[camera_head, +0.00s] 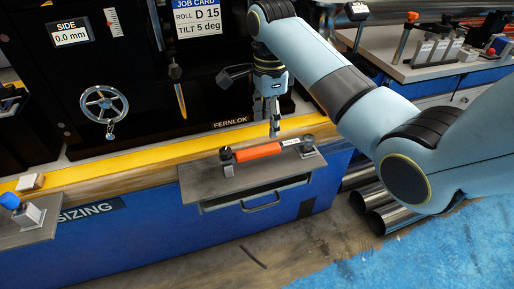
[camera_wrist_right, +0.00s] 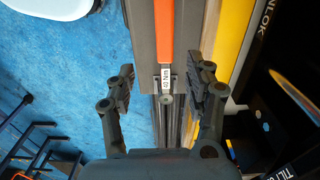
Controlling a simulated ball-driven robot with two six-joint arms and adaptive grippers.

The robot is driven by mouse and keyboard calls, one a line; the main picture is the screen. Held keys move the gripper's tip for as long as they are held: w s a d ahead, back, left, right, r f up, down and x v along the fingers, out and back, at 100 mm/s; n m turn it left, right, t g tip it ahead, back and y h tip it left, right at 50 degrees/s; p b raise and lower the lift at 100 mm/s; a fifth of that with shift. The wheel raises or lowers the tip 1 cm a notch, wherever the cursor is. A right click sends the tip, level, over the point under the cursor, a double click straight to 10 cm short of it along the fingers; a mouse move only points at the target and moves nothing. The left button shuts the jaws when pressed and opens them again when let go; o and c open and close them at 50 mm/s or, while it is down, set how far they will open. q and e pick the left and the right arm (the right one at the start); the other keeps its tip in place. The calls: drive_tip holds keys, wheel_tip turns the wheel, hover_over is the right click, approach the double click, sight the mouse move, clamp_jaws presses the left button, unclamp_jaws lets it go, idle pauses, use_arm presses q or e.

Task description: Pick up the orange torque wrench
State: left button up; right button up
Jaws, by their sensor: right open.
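The torque wrench has an orange handle (camera_head: 258,152) and lies across two dark supports on a small grey shelf (camera_head: 240,183) at the front of the blue machine. Its label end points right in the head view. My right gripper (camera_head: 269,118) hangs open and empty just above and behind the wrench. In the right wrist view, the wrench's orange handle (camera_wrist_right: 178,30) runs up out of the picture, and a white "40 Nm" label lies between the open fingers of the right gripper (camera_wrist_right: 166,72). No finger visibly grips the wrench. My left gripper is out of view.
A black machine panel with a handwheel (camera_head: 104,104) rises behind the shelf, with a yellow rail (camera_head: 130,160) between. A drawer handle (camera_head: 261,203) is below the shelf. A blue-knobbed fixture (camera_head: 24,210) stands at left. Metal tubes (camera_head: 400,211) lie below right.

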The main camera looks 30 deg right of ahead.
sight(270, 146)
drive_tip(key=shift+w+d+f, duration=0.1)
drive_tip(key=shift+w+f, duration=0.1)
drive_tip(key=shift+w, duration=0.05)
wheel_tip(270, 146, down, 4)
drive_tip(key=shift+b, duration=0.55)
drive_tip(key=f, duration=0.4)
drive_tip(key=d+f+b, duration=0.1)
drive_tip(key=f, duration=0.1)
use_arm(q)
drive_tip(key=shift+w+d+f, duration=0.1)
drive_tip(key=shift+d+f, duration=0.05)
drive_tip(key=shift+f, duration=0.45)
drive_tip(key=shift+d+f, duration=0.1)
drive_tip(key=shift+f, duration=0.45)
use_arm(e)
drive_tip(key=shift+s+r, duration=0.1)
clamp_jaws()
